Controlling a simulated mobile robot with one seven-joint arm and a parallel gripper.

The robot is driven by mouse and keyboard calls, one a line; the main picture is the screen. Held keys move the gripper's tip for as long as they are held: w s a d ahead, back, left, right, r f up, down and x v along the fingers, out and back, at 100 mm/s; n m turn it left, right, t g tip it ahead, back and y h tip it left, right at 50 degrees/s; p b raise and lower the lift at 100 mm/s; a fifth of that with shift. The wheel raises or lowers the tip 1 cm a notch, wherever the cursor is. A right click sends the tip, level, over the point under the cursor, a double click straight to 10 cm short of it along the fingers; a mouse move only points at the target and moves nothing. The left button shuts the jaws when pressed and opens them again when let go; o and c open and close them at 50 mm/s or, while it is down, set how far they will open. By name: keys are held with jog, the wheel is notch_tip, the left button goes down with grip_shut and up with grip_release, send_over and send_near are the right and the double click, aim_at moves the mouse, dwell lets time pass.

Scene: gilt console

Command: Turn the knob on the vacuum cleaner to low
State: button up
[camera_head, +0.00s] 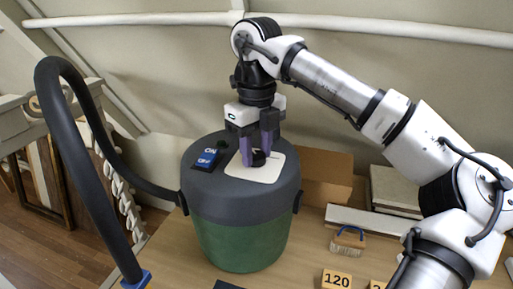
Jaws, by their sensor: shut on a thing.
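The vacuum cleaner (241,237) is a round canister with a green body and a dark grey lid. It stands upright on a wooden table. On its lid are a blue on/off switch (207,158) and a white plate (267,174) with a small black knob (259,158) on it. My gripper (258,155) points straight down over the plate, with its purple fingers shut on the knob. The fingers hide much of the knob, and no setting marks can be read.
A black hose (68,139) arches up at the left. A wall pipe (400,31) runs behind my arm.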

aim_at(256, 154)
jog(key=shift+r, duration=0.1)
jog(key=o, duration=1)
notch_tip(256, 154, up, 14)
jog(key=p, duration=0.2)
dwell(0.3)
